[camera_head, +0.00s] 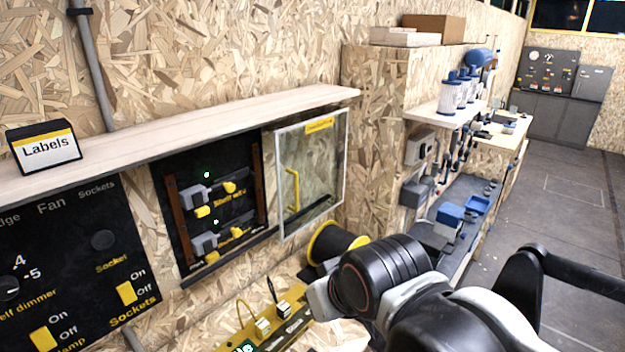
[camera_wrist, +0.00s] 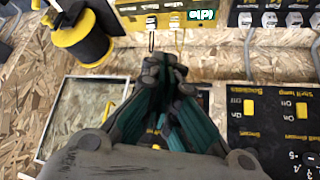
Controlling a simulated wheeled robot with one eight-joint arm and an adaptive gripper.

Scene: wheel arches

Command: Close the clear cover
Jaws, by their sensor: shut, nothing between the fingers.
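The clear cover (camera_head: 322,165) is a pane in a pale frame with a yellow handle (camera_head: 292,190) near its left side. It stands to the right of the black panel (camera_head: 240,205), leaving the panel's grey and yellow fittings uncovered. In the wrist view, the cover's frame (camera_wrist: 61,118) shows at the left, partly hidden behind my gripper. My gripper (camera_wrist: 168,62) is shut and empty, apart from the cover in that picture. In the head view my arm is at the lower right; the fingertips cannot be made out there.
A wooden shelf (camera_head: 200,130) with a Labels box (camera_head: 44,146) runs above the panel. A yellow-and-black spool (camera_head: 335,243) sits below the cover, near a yellow strip (camera_head: 262,325) with plugs. A switch board (camera_head: 70,270) is at left. Open floor lies right.

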